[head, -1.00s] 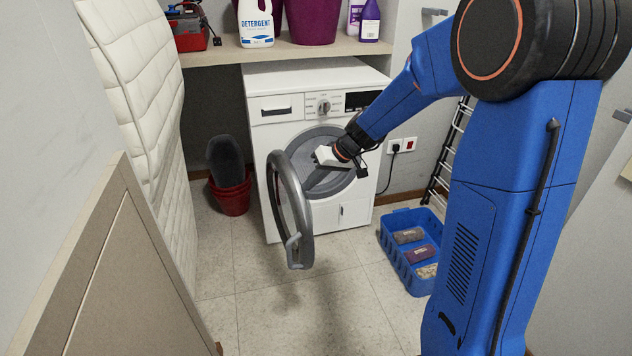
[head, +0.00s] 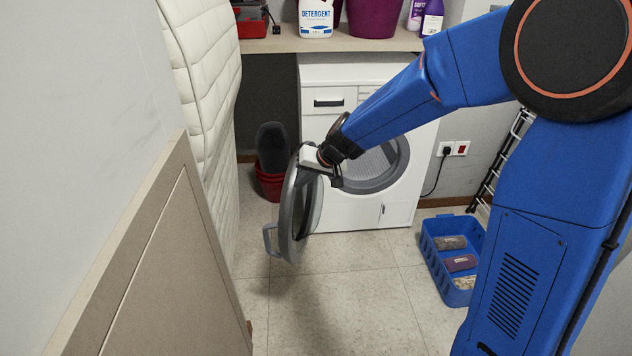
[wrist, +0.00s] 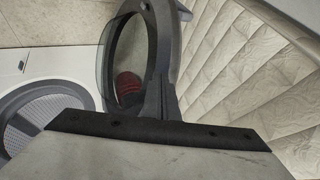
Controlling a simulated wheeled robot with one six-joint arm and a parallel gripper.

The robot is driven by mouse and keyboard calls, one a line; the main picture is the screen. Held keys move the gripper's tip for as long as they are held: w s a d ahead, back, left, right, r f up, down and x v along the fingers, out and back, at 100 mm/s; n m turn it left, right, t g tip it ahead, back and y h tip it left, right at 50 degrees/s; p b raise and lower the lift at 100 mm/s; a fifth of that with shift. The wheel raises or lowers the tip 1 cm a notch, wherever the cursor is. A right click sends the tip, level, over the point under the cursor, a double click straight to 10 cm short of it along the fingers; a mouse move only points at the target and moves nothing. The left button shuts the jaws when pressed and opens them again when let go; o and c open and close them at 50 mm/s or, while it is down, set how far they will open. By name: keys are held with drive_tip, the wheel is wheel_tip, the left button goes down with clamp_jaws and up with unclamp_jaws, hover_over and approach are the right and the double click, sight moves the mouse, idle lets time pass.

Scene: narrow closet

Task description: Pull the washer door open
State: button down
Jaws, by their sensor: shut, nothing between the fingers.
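The white washer (head: 345,105) stands against the back wall under a shelf, its round drum opening (head: 375,168) uncovered. Its round grey-rimmed door (head: 286,222) is swung wide open to the left, with the handle (head: 269,240) on its far-left side. My gripper (head: 304,215) is shut and empty at the inner, drum-facing side of the door. In the wrist view, the shut fingers (wrist: 150,45) lie across the door's ring (wrist: 172,65); whether they touch it I cannot tell. My wrist partly hides the door's upper edge and the drum opening.
A padded cream mattress (head: 205,90) leans along the left wall, close to the door. A red bucket (head: 270,182) stands behind the door. A blue basket (head: 436,235) sits on the floor at right. The floor (head: 340,290) in front is clear.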

drive_tip(key=shift+w+a, duration=0.2)
drive_tip(key=shift+a, duration=0.8)
